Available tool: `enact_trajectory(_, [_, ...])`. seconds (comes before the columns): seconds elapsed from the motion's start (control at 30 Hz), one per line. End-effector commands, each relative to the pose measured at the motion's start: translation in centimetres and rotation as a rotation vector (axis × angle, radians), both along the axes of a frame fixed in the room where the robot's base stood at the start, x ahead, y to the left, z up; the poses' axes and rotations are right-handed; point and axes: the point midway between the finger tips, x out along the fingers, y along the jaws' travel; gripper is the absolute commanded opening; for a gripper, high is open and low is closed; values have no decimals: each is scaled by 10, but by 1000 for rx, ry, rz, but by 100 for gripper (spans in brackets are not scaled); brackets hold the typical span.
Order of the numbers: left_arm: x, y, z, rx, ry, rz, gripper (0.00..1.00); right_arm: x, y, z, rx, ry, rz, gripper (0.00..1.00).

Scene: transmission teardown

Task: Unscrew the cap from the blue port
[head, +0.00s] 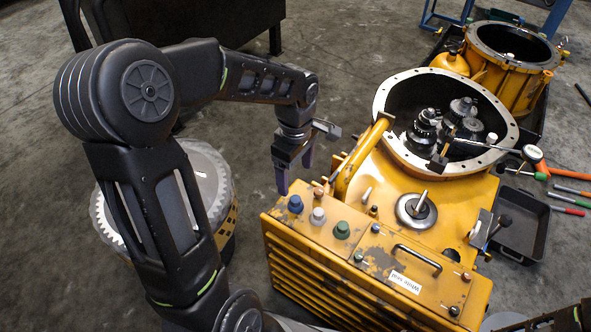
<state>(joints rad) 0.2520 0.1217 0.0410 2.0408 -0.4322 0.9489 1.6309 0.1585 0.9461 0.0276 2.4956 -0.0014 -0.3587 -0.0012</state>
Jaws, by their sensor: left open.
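The blue cap (295,204) sits upright on its port on the top left corner of the yellow transmission housing (378,248). It is a round knob with a wider base. My left gripper (295,178) hangs over the housing's left edge with its fingers pointing down. It is open, with nothing seen between the fingers. In the picture it is just above the blue cap and apart from it. The exact height gap cannot be told. My right gripper is not in view.
A white cap (318,216) and a green cap (342,230) stand close to the right of the blue one. A yellow pipe (358,160) rises behind. A large gear (215,175) stands left of the housing. Tools and a black tray (521,225) lie at right.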

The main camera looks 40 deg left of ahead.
Motion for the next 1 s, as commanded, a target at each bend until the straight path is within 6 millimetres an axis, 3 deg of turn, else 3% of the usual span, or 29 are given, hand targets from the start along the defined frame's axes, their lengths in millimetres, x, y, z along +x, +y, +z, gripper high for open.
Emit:
enact_trajectory(0.03, [0, 0, -12, 0, 1, 0, 80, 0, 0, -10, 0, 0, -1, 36])
enact_trajectory(0.5, [0, -1, -80, -1, 1, -1, 80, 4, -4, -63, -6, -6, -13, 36])
enact_trajectory(0.7, [0, -1, -93, -1, 1, -1, 80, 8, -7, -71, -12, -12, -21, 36])
enact_trajectory(1.0, [0, 0, -93, -1, 0, -1, 80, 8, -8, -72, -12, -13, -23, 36])
